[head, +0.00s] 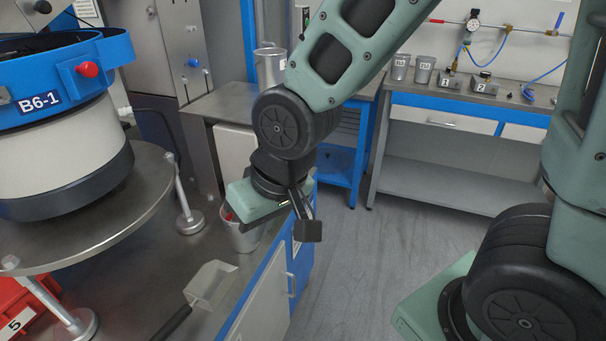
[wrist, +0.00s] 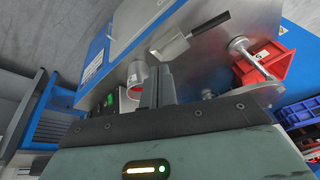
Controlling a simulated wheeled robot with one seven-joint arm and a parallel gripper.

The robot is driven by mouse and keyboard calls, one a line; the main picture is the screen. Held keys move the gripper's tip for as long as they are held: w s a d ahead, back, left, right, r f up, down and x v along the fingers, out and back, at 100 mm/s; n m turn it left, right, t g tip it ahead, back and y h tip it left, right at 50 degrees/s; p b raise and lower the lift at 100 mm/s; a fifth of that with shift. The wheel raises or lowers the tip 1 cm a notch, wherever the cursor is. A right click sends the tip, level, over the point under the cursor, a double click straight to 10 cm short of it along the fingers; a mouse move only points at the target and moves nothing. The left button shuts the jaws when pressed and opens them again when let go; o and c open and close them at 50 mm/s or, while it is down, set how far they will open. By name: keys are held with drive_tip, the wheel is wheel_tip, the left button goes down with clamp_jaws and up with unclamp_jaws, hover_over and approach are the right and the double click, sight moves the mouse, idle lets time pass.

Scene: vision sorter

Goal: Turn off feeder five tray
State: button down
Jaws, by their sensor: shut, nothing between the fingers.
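A red tray marked 5 (head: 25,311) is at the lower left of the head view, under the round platform. It also shows in the wrist view (wrist: 275,66), at upper right. Above the platform is a blue and white bowl feeder (head: 65,150) labelled B6-1, with a red knob (head: 88,69) on its side. My gripper (head: 308,231) is shut and empty, above the bench edge, well right of the tray and feeder. Its fingers (wrist: 157,87) also show closed in the wrist view. Small red and green spots (wrist: 123,93) show left of the fingers; I cannot tell what they are.
A metal cup (head: 244,240) stands on the bench close to my gripper, partly hidden by it. A scoop (head: 210,284) with a black handle lies nearer. Platform legs (head: 190,219) rise from the bench. Open floor (head: 370,260) lies to the right.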

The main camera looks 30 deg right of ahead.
drive_tip(key=w+d+f+m+t+b, duration=0.4)
drive_tip(key=w+d+f+m+b, duration=0.25)
drive_tip(key=w, duration=0.35)
drive_tip(key=w+d+f+m+t+b, duration=0.45)
drive_tip(key=w+f, duration=0.35)
drive_tip(key=w, duration=0.2)
drive_tip(key=w+d+f+m+t+h+b, duration=0.1)
drive_tip(key=d+f+m+t+b, duration=0.1)
drive_tip(key=d, duration=0.5)
drive_tip(key=w+d+f+m+t+h+b, duration=0.2)
drive_tip(key=d+f+m+t+b, duration=0.1)
drive_tip(key=d+m+b, duration=0.2)
drive_tip(key=w+d+f+m+t+h+b, duration=0.1)
drive_tip(key=w+d+f+m+t+b, duration=0.1)
drive_tip(key=d, duration=0.7)
drive_tip(key=m+b, duration=0.1)
drive_tip(key=m, duration=0.1)
drive_tip(key=shift+f+m+h, duration=0.3)
drive_tip(key=shift+f+h, duration=0.05)
drive_tip(key=shift+h, duration=0.05)
drive_tip(key=shift+w, duration=0.1)
